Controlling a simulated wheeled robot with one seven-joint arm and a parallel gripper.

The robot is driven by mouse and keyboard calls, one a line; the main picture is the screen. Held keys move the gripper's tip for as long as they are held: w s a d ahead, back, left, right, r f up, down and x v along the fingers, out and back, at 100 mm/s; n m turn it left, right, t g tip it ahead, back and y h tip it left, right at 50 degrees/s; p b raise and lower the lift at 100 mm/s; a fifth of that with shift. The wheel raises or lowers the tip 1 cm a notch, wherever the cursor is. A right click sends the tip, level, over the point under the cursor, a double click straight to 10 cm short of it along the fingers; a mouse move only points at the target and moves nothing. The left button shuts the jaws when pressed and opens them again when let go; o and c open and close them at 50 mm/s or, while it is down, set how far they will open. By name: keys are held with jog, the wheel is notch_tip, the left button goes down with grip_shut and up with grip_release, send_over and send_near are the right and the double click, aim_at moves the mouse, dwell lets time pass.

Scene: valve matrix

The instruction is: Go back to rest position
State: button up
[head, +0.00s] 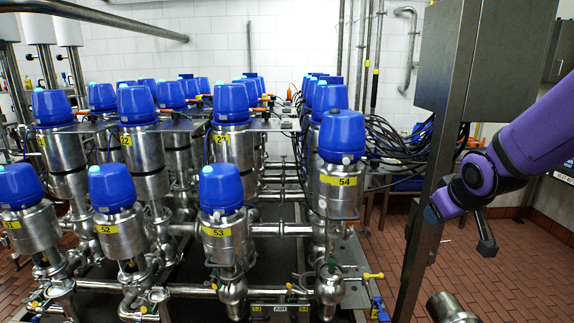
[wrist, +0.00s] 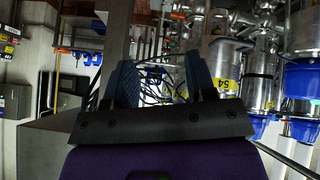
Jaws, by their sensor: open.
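My gripper (wrist: 162,76) is open and empty, with its two blue-grey fingers apart in the wrist view. In the head view my purple arm (head: 535,135) comes in from the right. Its dark wrist end lies in front of the steel post (head: 422,232), right of the valve matrix. Valve 54 (head: 340,182), steel with a blue cap, is the nearest valve, left of my arm and clear of it. In the wrist view valve 54 (wrist: 228,88) appears upside down, right of the fingers. Nothing is between the fingers except distant cables.
Rows of blue-capped valves, including 52 (head: 112,228) and 53 (head: 222,235), fill the left and middle. A grey cabinet (head: 440,55) hangs above my wrist. Black cables (head: 395,140) run behind the post. The tiled floor (head: 385,260) shows free room between valves and post.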

jog(key=s+a+r+m+g, duration=0.1)
jog(key=s+r, duration=0.4)
jog(key=s, duration=0.6)
jog(key=s+a+r+m+g, duration=0.1)
jog(key=s+r, duration=0.4)
jog(key=s, duration=0.7)
jog(key=shift+a+r+m+g+y, duration=0.3)
jog(key=shift+a+m, duration=0.1)
jog(key=shift+m, duration=0.2)
